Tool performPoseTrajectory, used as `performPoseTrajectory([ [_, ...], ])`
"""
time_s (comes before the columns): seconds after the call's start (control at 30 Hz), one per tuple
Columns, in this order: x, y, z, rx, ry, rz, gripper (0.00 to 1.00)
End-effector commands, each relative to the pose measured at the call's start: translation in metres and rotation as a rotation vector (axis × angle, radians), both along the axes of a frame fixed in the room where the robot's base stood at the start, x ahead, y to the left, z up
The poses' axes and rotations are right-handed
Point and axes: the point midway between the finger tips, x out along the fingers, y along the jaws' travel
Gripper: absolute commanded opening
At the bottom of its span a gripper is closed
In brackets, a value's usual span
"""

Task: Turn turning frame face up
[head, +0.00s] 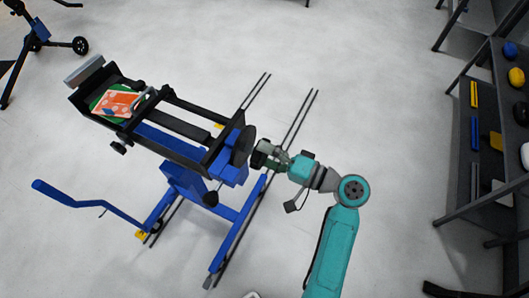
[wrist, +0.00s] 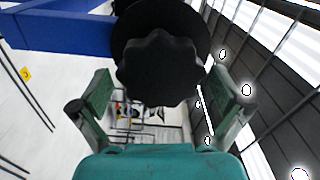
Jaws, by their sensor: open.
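The turning frame (head: 178,148) is a black rectangular frame on a blue stand, tilted in the head view. An orange and green printed piece (head: 118,103) lies at its far left end. A black disc (head: 241,147) is at its near right end. In the wrist view a black lobed knob (wrist: 160,68) stands in front of this disc (wrist: 130,22). My gripper (head: 266,154) is at the disc end of the frame. In the wrist view my gripper (wrist: 163,98) is open, with a green finger on each side of the knob's lower part. I cannot tell whether they touch it.
The stand has blue legs (head: 228,240) and a blue crank-like bar (head: 85,205) at the left. Dark rails lie on the pale floor. A dark shelf (head: 470,190) with coloured rolls and tools stands at the right.

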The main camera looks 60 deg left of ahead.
Motion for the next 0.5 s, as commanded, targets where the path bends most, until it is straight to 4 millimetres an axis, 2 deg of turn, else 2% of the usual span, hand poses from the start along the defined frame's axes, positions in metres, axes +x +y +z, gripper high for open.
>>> performPoseTrajectory([
  [0.17, 0.002, -0.003, 0.0, 0.001, -0.001, -0.001, 1.0],
  [0.27, 0.007, -0.011, 0.0, 0.0, -0.001, -0.003, 1.0],
  [0.5, 0.03, -0.051, 0.0, 0.0, -0.001, -0.005, 1.0],
])
